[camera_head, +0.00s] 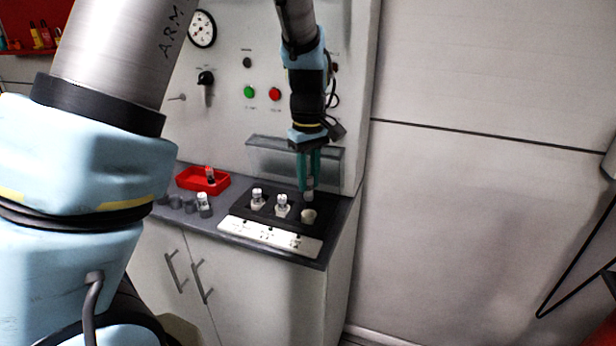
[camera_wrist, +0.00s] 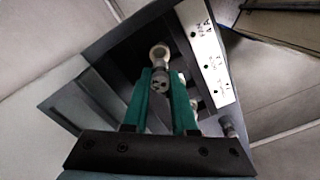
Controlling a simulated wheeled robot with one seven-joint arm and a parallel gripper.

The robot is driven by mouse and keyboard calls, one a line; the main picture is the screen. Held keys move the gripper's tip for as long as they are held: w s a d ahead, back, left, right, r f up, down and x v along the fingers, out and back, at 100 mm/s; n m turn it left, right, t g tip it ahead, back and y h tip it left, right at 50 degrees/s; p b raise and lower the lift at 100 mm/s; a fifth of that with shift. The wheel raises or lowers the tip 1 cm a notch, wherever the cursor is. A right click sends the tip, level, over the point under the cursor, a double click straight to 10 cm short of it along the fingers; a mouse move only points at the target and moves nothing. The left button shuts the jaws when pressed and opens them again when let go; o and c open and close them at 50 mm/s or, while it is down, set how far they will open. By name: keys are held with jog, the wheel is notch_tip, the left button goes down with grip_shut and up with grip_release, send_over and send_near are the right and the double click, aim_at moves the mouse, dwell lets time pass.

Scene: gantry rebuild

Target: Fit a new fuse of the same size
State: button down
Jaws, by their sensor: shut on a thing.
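My gripper (camera_head: 309,182) has green fingers and points down over the right end of the black fuse block (camera_head: 271,208). It is shut on a fuse (camera_head: 309,194), pale with a grey end, which stands roughly upright above the cream round socket (camera_head: 308,216). In the wrist view the fuse's grey end (camera_wrist: 160,84) sits between the fingertips (camera_wrist: 160,90), with the ring-shaped socket (camera_wrist: 159,53) just beyond it. I cannot tell whether fuse and socket touch. Two white fuses stand in the block, a left one (camera_head: 257,196) and a middle one (camera_head: 282,205).
A red tray (camera_head: 190,178) holds a dark-and-red fuse-like piece (camera_head: 210,174). Another white fuse (camera_head: 204,202) stands by several grey cylinders (camera_head: 176,201) on the counter's left. A white label strip (camera_head: 270,235) runs along the front. A tilted grey panel (camera_head: 280,160) stands behind the block.

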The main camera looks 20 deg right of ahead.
aim_at(309, 199)
jog(key=shift+f+b, duration=2.6)
jog(key=shift+f, duration=0.35)
jog(key=shift+p, duration=0.55)
jog(key=shift+f+b, duration=0.4)
jog(key=shift+f, duration=0.2)
jog(key=c, duration=1)
grip_release()
jog(key=shift+r, duration=0.1)
notch_tip(309, 199, up, 11)
jog(key=p, duration=1)
